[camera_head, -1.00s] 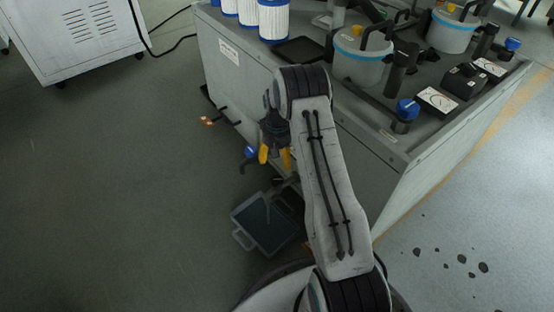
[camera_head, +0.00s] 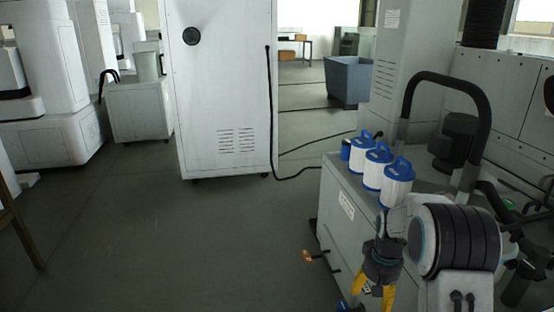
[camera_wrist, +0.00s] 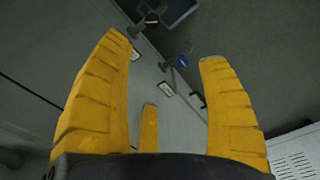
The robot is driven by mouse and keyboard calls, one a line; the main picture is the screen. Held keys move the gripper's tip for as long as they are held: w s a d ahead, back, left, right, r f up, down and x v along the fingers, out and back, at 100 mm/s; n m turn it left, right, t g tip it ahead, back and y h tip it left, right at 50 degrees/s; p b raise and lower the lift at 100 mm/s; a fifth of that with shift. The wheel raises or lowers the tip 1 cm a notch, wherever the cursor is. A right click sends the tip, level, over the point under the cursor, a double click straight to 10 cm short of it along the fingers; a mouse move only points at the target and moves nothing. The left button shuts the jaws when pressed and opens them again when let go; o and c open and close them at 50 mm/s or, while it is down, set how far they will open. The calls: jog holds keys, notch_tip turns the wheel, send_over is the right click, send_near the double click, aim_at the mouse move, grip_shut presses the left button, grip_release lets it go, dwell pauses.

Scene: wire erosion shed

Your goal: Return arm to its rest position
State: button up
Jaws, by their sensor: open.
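My gripper (camera_head: 376,296) points down at the lower right of the head view, in front of the side of a grey cabinet (camera_head: 350,222). Its yellow fingers also show in the wrist view (camera_wrist: 165,70), spread wide apart with nothing between them. My arm is bent, with its joint to the right of the gripper. The fingertips run close to the lower edge of the head view.
White filter cartridges (camera_head: 397,182) with blue caps stand on the cabinet top close to my gripper. A tap with an orange handle (camera_head: 308,256) juts from the cabinet side. A tall white cabinet (camera_head: 222,90) stands further back.

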jog(key=s+a+r+p, duration=0.2)
jog(key=s+r+p, duration=0.2)
jog(key=r, duration=0.5)
jog(key=s+a+r+n+t+p, duration=0.1)
jog(key=s+r+p, duration=0.4)
jog(key=r, duration=0.4)
jog(key=s+a+r+p, duration=0.2)
jog(key=s+r+p, duration=0.2)
jog(key=r, duration=0.6)
jog(key=s+a+r+n+t+p, duration=0.1)
jog(key=s+a+r+p, duration=0.1)
jog(key=s+r+p, duration=0.9)
jog(key=shift+s+a+r+t+p, duration=0.35)
jog(key=shift+s+r, duration=0.6)
jog(key=shift+s, duration=1)
